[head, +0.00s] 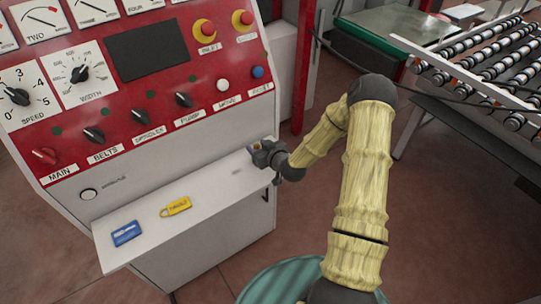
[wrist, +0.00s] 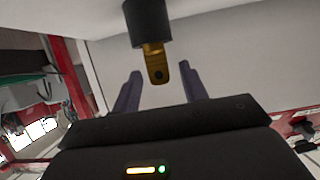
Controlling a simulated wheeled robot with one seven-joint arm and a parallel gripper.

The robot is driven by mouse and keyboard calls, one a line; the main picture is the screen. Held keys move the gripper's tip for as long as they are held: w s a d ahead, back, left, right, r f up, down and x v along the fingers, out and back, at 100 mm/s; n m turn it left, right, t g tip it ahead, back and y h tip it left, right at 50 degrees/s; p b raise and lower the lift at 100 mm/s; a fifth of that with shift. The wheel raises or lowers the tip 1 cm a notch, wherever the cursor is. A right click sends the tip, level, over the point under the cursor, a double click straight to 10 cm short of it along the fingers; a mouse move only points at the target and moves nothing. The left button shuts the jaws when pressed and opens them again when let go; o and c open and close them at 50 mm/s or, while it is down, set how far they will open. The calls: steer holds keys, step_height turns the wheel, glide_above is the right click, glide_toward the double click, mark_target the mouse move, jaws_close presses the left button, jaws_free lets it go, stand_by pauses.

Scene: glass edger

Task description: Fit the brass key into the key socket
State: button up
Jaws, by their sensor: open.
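In the wrist view the brass key (wrist: 158,66) shows as a brass tab with a small dark hole, joined to a black cylinder (wrist: 147,22). My gripper (wrist: 160,74) is open, with one finger on each side of the brass tab and visible gaps between. In the head view my gripper (head: 255,152) is at the right end of the pale shelf, and the key cannot be made out there.
A blue card (head: 125,233) and a yellow tag (head: 176,206) lie on the shelf (head: 215,220), left of my gripper. The red control panel (head: 130,110) with knobs and buttons rises behind it. A roller conveyor (head: 485,70) stands at the right. The shelf's middle is clear.

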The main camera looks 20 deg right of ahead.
steer(key=b+v, duration=0.2)
steer(key=v, duration=0.7)
steer(key=shift+b, duration=0.3)
steer(key=shift+s, duration=0.2)
steer(key=s+a+r+m+g+h, duration=0.1)
steer(key=s+r+g, duration=0.3)
steer(key=s, duration=0.6)
steer(key=s+a+r+m+g+h, duration=0.2)
steer(key=s+r+g, duration=0.3)
steer(key=s, duration=0.4)
steer(key=shift+s+r+m+g+h, duration=0.3)
steer(key=shift+s+g+h, duration=0.05)
steer(key=shift+g+h, duration=0.25)
steer(key=shift+w, duration=0.1)
